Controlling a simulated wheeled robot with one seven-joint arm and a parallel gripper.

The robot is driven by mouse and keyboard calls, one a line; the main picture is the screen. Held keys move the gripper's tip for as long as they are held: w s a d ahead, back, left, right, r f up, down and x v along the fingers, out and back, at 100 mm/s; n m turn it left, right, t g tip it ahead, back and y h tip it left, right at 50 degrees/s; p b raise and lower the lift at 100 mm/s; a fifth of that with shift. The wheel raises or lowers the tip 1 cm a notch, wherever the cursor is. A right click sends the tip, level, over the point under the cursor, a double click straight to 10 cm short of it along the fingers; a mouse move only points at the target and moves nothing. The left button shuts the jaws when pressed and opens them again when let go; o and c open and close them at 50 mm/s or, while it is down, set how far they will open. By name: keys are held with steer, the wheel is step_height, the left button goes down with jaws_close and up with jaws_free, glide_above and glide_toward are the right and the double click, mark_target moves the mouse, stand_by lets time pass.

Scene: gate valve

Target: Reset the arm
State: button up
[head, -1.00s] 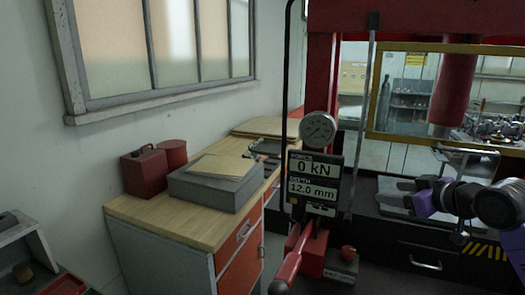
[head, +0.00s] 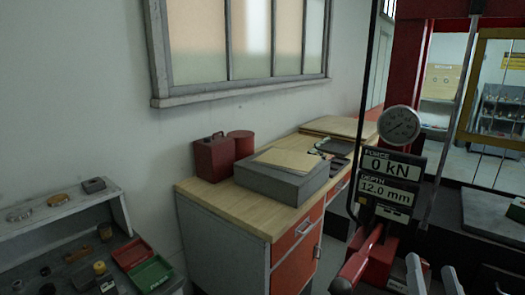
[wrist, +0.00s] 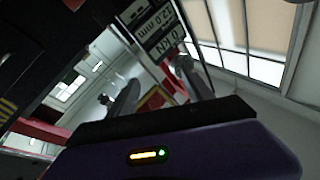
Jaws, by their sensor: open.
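My gripper (head: 432,264) shows at the bottom right of the head view as two light grey fingers standing apart, with nothing between them. In the wrist view my gripper (wrist: 156,78) is open and empty, its fingers spread above the dark edge of the hand. It is in front of the red press (head: 403,60). The press display (head: 388,178) reads 0 kN and 12.0 mm. The wrist view also shows that display (wrist: 153,28), tilted. Most of my arm is outside the head view. I see no gate valve.
A wooden-topped cabinet (head: 210,203) with orange drawers carries a grey box (head: 278,180) and a red can (head: 213,158). The press's red handle (head: 354,268) stands left of my gripper. A parts bench (head: 60,228) with red and green bins is at lower left.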

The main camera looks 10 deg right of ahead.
steer(key=s+a+f+n+g+y+b, duration=0.1)
steer(key=s+a+f+n+y, duration=0.2)
steer(key=s+a+f, duration=0.3)
steer(key=s+a+f+n+g+y+b, duration=0.1)
steer(key=s+a+f+n+y, duration=0.2)
steer(key=s+a+f, duration=0.3)
steer(key=s+a+f+n+g+y+b, duration=0.1)
steer(key=s+a+f, duration=0.5)
steer(key=s, duration=0.7)
steer(key=f+n+g+y, duration=0.1)
steer(key=n+y, duration=0.1)
steer(key=y, duration=0.1)
steer(key=shift+s+n, duration=0.3)
steer(key=shift+n, duration=0.1)
